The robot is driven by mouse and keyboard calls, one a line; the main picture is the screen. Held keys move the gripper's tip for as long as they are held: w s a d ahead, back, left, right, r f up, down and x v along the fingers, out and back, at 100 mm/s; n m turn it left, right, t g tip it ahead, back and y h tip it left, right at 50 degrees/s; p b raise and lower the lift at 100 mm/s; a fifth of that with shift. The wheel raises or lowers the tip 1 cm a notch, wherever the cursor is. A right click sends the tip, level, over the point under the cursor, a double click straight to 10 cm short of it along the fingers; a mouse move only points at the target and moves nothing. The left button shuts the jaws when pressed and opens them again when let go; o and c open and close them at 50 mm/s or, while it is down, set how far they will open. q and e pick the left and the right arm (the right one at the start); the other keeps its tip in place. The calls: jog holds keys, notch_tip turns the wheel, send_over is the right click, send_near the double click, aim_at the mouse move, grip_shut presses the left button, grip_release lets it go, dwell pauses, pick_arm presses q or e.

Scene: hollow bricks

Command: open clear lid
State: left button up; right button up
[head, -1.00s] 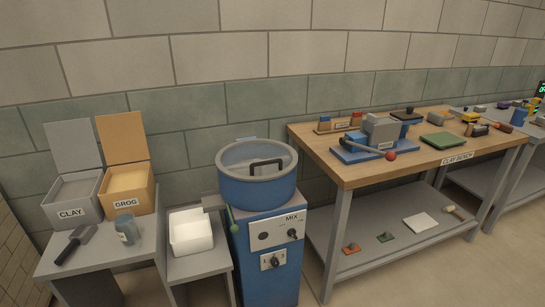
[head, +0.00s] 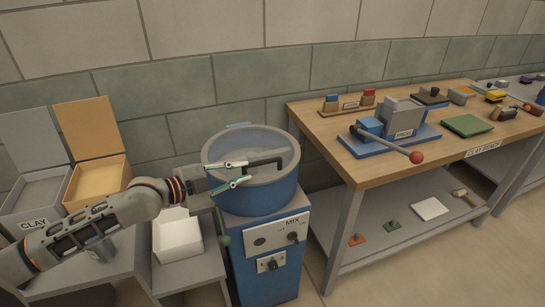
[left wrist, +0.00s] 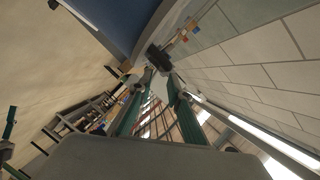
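The clear lid (head: 235,147) lies over the top of the round blue mixer drum (head: 268,193) and looks closed. Its black bar handle (head: 270,161) stands near the middle of the lid. My left gripper (head: 248,173) reaches in from the left over the lid, its two fingers apart and its tips close to the handle's left end. In the left wrist view, the dark handle (left wrist: 158,57) shows just past the spread fingertips (left wrist: 160,76). I cannot tell whether they touch it. My right gripper is out of view.
Left are open clay (head: 35,205) and grog (head: 98,178) bins and a white tub (head: 176,240). A wooden bench (head: 350,168) with tools stands right.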

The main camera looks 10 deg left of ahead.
aim_at(256, 164)
pick_arm(q)
jog(key=shift+w+d+r, duration=0.2)
jog(key=shift+w+r, duration=0.1)
jog(key=shift+w, duration=0.2)
jog(key=shift+w+d, duration=0.3)
jog(key=shift+w, duration=0.1)
jog(key=x, duration=0.6)
jog(key=shift+w+d+f, duration=0.1)
jog(key=shift+w+f, duration=0.1)
grip_shut()
